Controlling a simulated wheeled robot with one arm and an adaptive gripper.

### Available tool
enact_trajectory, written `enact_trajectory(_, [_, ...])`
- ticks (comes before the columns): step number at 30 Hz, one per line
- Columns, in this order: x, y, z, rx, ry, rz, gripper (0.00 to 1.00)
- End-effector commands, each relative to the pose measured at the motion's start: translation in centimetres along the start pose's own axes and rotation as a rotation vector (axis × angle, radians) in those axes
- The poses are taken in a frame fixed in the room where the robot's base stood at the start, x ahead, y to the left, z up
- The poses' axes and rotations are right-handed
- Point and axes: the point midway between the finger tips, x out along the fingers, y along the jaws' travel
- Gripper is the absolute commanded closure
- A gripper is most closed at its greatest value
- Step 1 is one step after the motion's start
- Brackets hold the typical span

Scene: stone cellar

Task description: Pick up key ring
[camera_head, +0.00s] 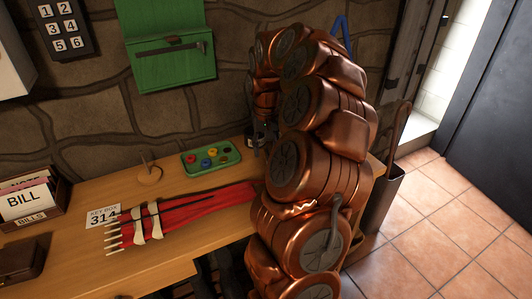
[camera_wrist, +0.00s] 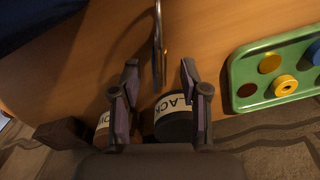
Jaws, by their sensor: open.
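My gripper (camera_wrist: 158,90) is open in the wrist view, with its two dark fingers apart above the wooden desk. A thin, shiny metal piece (camera_wrist: 158,45) stands out between and beyond the fingertips, apart from both. It may be the key ring seen edge-on, but I cannot tell for sure, and no keys are clear on it. In the head view my gripper is mostly hidden behind my copper-coloured arm, near the desk's back right. I cannot make out the key ring in that view.
Dark jars with pale labels (camera_wrist: 174,118) stand close to the fingers by the wall. A green tray (camera_wrist: 240,75) with coloured round pieces lies to the right. In the head view, a red bundle (camera_head: 180,213), a card (camera_head: 103,216) and a small wooden stand (camera_head: 149,175) occupy the desk.

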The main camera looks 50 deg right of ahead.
Motion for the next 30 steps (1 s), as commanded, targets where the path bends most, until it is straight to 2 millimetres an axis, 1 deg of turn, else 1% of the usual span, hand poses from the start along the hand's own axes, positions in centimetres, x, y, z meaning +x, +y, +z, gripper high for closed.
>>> enact_trajectory(3, [0.54, 0.01, 0.03, 0.001, 0.000, 0.000, 0.55])
enact_trajectory(8, [0.53, 0.00, 0.00, 0.001, 0.001, 0.000, 0.55])
enact_trajectory(21, [0.51, -0.02, 0.00, 0.000, 0.002, -0.001, 1.00])
enact_trajectory(30, [0.49, -0.03, 0.00, 0.000, 0.002, -0.001, 1.00])
